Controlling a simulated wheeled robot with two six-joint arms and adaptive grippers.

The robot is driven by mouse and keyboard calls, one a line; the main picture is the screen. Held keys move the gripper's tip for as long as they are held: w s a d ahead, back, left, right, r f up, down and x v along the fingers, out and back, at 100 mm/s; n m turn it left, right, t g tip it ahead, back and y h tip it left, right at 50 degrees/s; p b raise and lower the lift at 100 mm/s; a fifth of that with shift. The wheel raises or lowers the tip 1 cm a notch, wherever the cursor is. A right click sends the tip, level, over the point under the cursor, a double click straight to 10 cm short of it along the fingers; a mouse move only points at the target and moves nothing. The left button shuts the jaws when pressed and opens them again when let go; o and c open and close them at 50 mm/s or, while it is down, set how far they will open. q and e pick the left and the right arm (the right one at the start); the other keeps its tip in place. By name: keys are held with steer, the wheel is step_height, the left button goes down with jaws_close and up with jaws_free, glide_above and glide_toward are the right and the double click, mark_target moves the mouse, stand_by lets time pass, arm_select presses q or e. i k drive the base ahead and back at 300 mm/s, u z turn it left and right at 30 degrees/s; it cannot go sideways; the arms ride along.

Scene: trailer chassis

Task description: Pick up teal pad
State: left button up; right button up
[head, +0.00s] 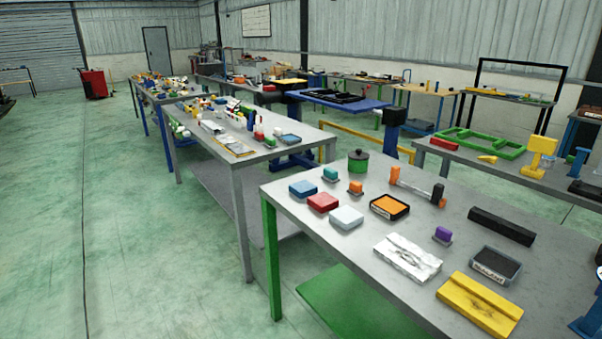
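A small teal pad (330,172) sits on the near grey table (290,207), towards its far left part. It is behind the blue block (303,189) and left of a small orange pad (356,187). It appears to rest on a small grey base. Neither of my grippers shows in the head view.
On the near table are a red block (323,202), a pale block (346,217), a green lidded pot (358,160), an orange-topped tray (389,207), a purple pad (443,234), a white piece (408,256) and a yellow piece (480,305). Open floor (130,240) lies left.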

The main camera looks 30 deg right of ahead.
mark_target(330, 175)
steer(key=z, duration=0.05)
steer(key=i, duration=3.9)
steer(key=z, duration=3.95)
